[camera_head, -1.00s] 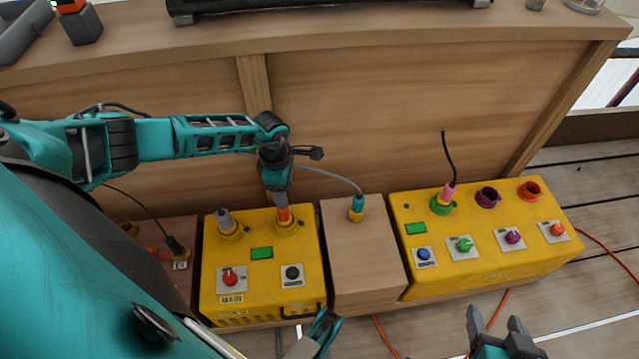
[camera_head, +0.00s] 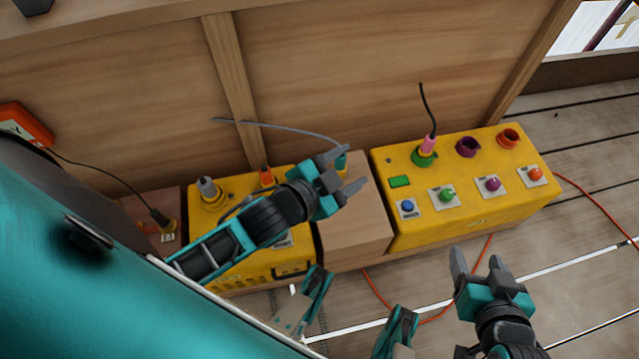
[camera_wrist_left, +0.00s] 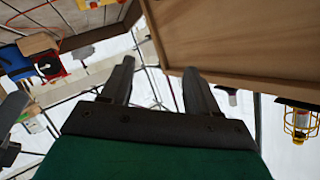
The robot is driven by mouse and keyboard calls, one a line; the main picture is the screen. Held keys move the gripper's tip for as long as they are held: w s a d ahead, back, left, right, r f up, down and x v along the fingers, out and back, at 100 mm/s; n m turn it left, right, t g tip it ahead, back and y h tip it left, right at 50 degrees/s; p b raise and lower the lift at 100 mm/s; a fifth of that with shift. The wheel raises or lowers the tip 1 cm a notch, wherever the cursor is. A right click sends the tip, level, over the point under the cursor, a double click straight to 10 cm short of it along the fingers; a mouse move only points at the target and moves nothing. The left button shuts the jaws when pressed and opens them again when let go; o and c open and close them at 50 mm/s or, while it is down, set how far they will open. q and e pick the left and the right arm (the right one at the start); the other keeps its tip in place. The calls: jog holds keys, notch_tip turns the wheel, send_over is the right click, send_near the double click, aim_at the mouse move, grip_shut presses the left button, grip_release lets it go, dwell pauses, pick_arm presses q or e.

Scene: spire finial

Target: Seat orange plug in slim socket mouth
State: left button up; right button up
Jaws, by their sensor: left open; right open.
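The orange plug (camera_head: 266,177) stands upright at the back right of the yellow MAIN box (camera_head: 232,190), in the head view. Its lower end and the socket mouth under it are largely hidden by my left arm, so I cannot tell how deep it sits. My left gripper (camera_head: 345,171) is open, to the right of the orange plug and apart from it, over the wooden block. The left wrist view shows its two fingers (camera_wrist_left: 160,82) spread with nothing between them. My right gripper (camera_head: 477,262) is open and empty, in front of the right yellow box.
A grey plug (camera_head: 209,188) stands left of the orange one. The right yellow box (camera_head: 460,195) holds a pink plug (camera_head: 428,144), open sockets and several buttons. A wooden wall rises behind.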

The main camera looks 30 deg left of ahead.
pick_arm(q)
jog(key=s+a+f+n+g+y, duration=0.1)
jog(key=s+a+f+n+g, duration=0.1)
jog(key=s+n, duration=0.3)
jog(key=shift+s+a+f+n+g, duration=0.25)
jog(key=shift+s+n+g, duration=0.15)
jog(key=shift+n, duration=0.5)
jog(key=shift+w, duration=0.1)
